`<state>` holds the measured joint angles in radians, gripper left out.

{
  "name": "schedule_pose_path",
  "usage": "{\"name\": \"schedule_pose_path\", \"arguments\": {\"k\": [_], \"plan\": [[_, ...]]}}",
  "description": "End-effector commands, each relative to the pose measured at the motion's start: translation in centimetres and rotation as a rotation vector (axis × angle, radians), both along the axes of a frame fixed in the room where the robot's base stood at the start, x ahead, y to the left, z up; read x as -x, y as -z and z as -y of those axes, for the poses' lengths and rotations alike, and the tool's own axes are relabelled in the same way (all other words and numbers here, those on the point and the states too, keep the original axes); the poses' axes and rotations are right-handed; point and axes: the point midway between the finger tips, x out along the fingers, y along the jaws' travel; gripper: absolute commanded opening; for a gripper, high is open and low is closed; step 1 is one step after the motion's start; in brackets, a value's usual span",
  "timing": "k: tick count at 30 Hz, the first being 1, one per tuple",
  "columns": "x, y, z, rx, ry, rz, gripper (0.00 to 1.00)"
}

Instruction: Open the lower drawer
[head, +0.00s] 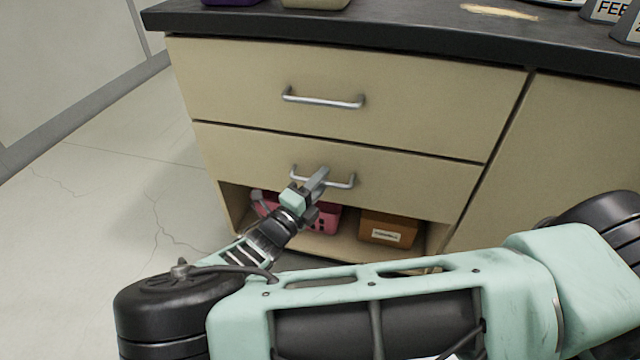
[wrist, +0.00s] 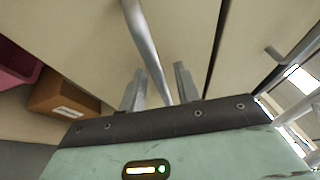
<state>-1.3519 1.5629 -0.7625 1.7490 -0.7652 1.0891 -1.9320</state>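The lower drawer (head: 410,184) has a plain beige front, which looks flush with the cabinet. Its metal bar handle (head: 340,184) is partly hidden behind my gripper in the head view. My gripper (head: 318,180) is at the middle of this handle. In the wrist view, the two grey fingers of my gripper (wrist: 160,84) stand apart. The handle bar (wrist: 146,45) runs down between them, with a visible gap on each side. Whether a finger touches the bar or the drawer front, I cannot tell.
The upper drawer (head: 420,110) is shut above, with its own handle (head: 323,100). An open shelf below holds a pink basket (head: 325,218) and a brown box (head: 388,229). A dark countertop (head: 400,42) overhangs the drawers. The floor (head: 90,200) at the left is clear.

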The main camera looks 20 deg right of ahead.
Motion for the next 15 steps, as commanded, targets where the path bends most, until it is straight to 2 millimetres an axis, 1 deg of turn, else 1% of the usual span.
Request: {"name": "schedule_pose_path", "arguments": {"k": [8,9,11,12,15], "plan": [[-0.11,-0.08,0.17,0.000,0.000,0.001,0.32],[-0.11,-0.07,0.15,0.000,0.000,0.001,0.29],[-0.11,-0.07,0.15,-0.001,0.000,0.001,0.13],[-0.11,-0.07,0.15,-0.001,0.000,0.001,0.01],[-0.10,-0.06,0.14,-0.001,0.000,0.001,0.00]]}}
